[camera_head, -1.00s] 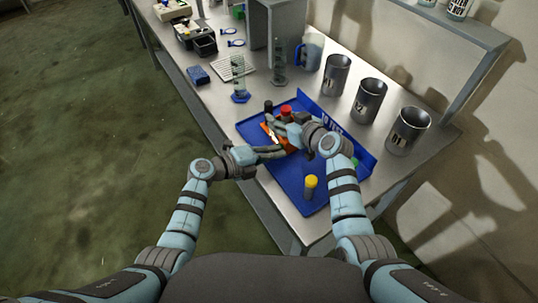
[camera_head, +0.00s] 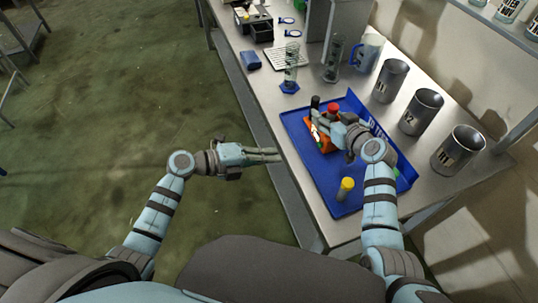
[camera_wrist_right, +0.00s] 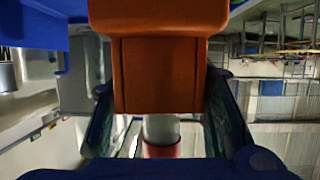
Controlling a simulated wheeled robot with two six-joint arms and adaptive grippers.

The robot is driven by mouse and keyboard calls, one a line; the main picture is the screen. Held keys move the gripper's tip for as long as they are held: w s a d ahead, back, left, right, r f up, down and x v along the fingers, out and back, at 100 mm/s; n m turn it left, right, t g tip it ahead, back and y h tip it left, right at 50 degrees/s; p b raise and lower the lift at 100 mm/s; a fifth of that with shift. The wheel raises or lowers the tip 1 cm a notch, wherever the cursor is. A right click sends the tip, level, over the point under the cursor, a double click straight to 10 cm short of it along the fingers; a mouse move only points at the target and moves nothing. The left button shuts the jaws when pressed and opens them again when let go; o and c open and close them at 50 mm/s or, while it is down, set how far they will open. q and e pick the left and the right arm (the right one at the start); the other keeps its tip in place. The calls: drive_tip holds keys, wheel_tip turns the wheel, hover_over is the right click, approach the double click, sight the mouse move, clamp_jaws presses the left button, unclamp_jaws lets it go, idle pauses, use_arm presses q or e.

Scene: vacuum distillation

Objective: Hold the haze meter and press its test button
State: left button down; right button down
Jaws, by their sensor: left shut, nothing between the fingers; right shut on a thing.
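The orange haze meter (camera_head: 318,139) is over the far left part of the blue tray, partly hidden by my right gripper (camera_head: 324,128). My right gripper is shut on it. In the right wrist view its orange body (camera_wrist_right: 160,70) fills the upper middle, between the two fingers. Its test button cannot be made out. Whether the meter touches the tray is unclear. My left gripper (camera_head: 279,155) is shut and empty, out past the table's left edge and apart from the meter.
The blue tray (camera_head: 325,190) also holds a yellow-capped vial (camera_head: 345,188), a red-capped vial (camera_head: 333,109) and a black-capped one (camera_head: 315,102). Metal cups (camera_head: 390,80) stand along the right. A glass cylinder (camera_head: 290,70) stands behind the tray. Open floor lies left.

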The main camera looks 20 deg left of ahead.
drive_tip(key=shift+f, duration=0.15)
drive_tip(key=c, duration=0.8)
unclamp_jaws()
drive_tip(key=shift+c, duration=0.2)
drive_tip(key=v, duration=1.2)
drive_tip(key=shift+o, duration=0.2)
